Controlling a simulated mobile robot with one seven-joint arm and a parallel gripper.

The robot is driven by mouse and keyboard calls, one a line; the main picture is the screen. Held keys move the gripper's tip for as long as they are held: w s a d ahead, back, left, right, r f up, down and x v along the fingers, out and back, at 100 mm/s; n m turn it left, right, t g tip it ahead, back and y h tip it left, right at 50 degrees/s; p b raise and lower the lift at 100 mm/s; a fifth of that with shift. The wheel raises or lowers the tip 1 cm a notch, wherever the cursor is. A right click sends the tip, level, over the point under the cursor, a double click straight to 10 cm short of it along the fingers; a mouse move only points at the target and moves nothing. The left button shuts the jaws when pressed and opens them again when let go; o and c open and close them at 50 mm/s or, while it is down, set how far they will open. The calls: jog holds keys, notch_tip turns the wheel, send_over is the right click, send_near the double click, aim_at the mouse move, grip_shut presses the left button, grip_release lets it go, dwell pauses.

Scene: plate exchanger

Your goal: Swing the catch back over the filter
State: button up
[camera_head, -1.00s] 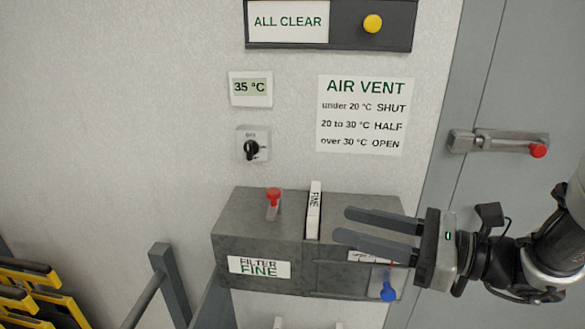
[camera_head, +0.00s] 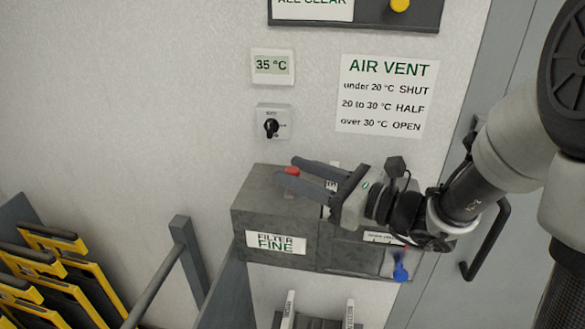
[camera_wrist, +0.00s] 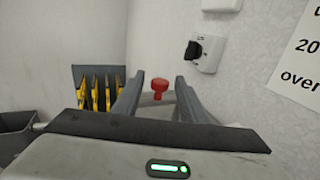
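The catch shows its red knob (camera_head: 292,170) on top of the grey filter box (camera_head: 258,215), left of the filter slot. The white filter (camera_head: 334,181) stands in the slot and is mostly hidden behind my gripper. My gripper (camera_head: 287,167) is open above the box, its fingers pointing left. In the wrist view the red knob (camera_wrist: 159,86) shows between the two spread fingers (camera_wrist: 160,77), with a gap on each side. I cannot tell whether the knob is as deep as the fingertips. The catch's arm is mostly hidden.
A blue-handled part (camera_head: 400,272) hangs at the box's lower right. A rotary switch (camera_head: 271,124), a 35 °C display (camera_head: 272,67) and an AIR VENT sign (camera_head: 385,95) are on the wall. A grey rail (camera_head: 160,280) and yellow-edged panels (camera_head: 60,265) stand at left.

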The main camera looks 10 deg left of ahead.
jog(key=shift+w+a, duration=0.25)
jog(key=shift+a, duration=0.35)
grip_shut()
